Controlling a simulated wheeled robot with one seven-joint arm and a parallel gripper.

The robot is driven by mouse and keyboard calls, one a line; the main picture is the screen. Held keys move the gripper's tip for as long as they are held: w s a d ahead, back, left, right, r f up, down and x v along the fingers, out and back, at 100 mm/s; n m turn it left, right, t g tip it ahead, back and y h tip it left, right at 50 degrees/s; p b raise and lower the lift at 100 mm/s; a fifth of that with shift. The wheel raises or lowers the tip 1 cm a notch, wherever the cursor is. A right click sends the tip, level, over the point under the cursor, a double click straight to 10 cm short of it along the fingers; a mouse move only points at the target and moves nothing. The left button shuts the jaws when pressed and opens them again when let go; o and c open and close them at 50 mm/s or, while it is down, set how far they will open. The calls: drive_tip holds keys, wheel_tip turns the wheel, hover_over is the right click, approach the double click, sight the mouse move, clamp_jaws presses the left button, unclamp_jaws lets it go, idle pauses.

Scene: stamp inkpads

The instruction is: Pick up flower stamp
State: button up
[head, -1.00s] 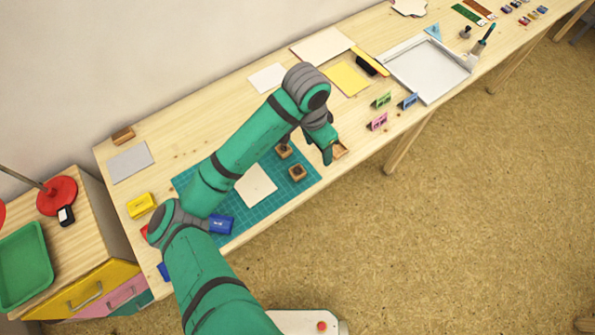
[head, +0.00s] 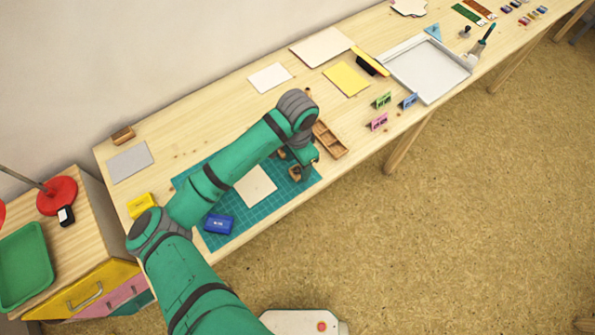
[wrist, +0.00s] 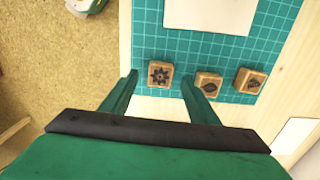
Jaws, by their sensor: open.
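In the wrist view, three wooden stamps stand in a row on the green cutting mat (wrist: 205,45). The flower stamp (wrist: 160,74), with a dark flower-like mark, is at the left of the row. A stamp with a leaf mark (wrist: 208,84) is beside it, and a third stamp (wrist: 249,81) with an unclear dark mark is to the right. My gripper (wrist: 159,79) is open and empty, its fingertips appearing on either side of the flower stamp. In the head view my gripper (head: 303,172) is low over the mat's right end and partly hides the stamps.
A wooden compartment tray (head: 330,139) lies just right of my gripper. A white sheet (head: 256,187) and a blue inkpad (head: 219,224) lie on the mat (head: 270,213). A yellow inkpad (head: 141,204) is at left. Small stands, including a pink one (head: 378,121), are farther right.

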drive_tip(key=shift+f, duration=1.2)
drive_tip(key=c, duration=1.1)
drive_tip(key=shift+r, duration=0.1)
drive_tip(key=shift+r, duration=0.55)
drive_tip(key=s+d+r, duration=0.1)
drive_tip(key=s+r, duration=0.3)
drive_tip(key=s+d+r, duration=0.2)
drive_tip(key=s+r, duration=0.1)
drive_tip(key=s, duration=0.1)
drive_tip(key=s+d+r, duration=0.2)
drive_tip(key=s+r, duration=0.2)
drive_tip(key=s, duration=0.1)
drive_tip(key=shift+d+r, duration=0.25)
drive_tip(key=shift+r, duration=0.1)
